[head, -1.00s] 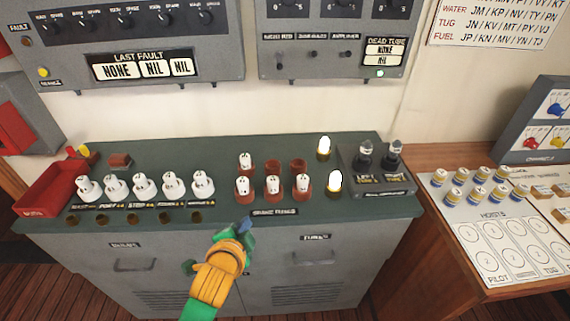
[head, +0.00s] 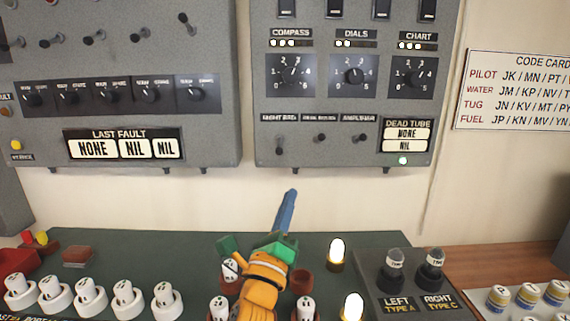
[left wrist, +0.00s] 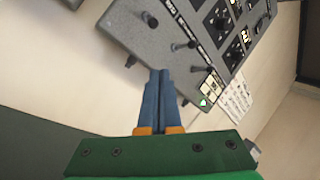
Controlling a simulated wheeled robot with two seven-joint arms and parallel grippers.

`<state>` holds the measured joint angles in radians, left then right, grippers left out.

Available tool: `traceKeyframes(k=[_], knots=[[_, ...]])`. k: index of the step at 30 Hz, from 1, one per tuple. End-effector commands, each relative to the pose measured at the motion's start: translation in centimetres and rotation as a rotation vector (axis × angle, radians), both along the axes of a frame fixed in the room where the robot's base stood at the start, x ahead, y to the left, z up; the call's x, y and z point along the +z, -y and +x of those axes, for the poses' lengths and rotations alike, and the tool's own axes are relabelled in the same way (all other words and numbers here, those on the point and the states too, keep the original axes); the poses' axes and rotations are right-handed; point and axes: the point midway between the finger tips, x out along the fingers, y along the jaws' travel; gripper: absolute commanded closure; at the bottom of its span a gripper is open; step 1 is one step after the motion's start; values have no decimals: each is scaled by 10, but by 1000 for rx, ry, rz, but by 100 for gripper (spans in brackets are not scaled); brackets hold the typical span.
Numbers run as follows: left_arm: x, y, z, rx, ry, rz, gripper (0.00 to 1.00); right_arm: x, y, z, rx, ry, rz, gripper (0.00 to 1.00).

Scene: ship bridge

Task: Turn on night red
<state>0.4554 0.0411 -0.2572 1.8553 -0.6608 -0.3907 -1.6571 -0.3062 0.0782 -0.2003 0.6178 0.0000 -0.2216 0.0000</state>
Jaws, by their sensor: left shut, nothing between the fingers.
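The night red switch (head: 280,148) is a small dark toggle under the leftmost label in the lower row of the right grey wall panel (head: 351,90). Its lever hangs down. In the left wrist view the night red toggle (left wrist: 150,20) is at the top, beyond my fingers. My left gripper (head: 290,196) is shut and empty, its blue fingers pointing up toward the panel. The fingertips are below the switch and apart from it. In the left wrist view the shut fingers (left wrist: 160,74) are in the middle. My right gripper is not in view.
Two more toggles (head: 320,138) sit right of night red. A green lamp (head: 403,160) glows below the dead tube display (head: 406,134). Below, the green console (head: 195,260) holds white tubes and two lit bulbs (head: 337,250). The cream wall between is bare.

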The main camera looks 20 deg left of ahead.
Motion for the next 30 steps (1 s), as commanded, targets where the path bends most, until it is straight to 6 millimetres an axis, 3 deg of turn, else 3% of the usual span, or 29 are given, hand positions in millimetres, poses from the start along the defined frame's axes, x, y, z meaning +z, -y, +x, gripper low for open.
traceKeyframes(k=[15,16,19,30], knots=[[44,2,88,-3,0,-6,100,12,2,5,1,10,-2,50],[51,-4,83,3,0,-1,100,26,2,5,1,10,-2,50],[58,-14,74,2,-1,1,100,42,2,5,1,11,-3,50],[58,-26,64,-1,-1,-3,100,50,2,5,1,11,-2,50]])
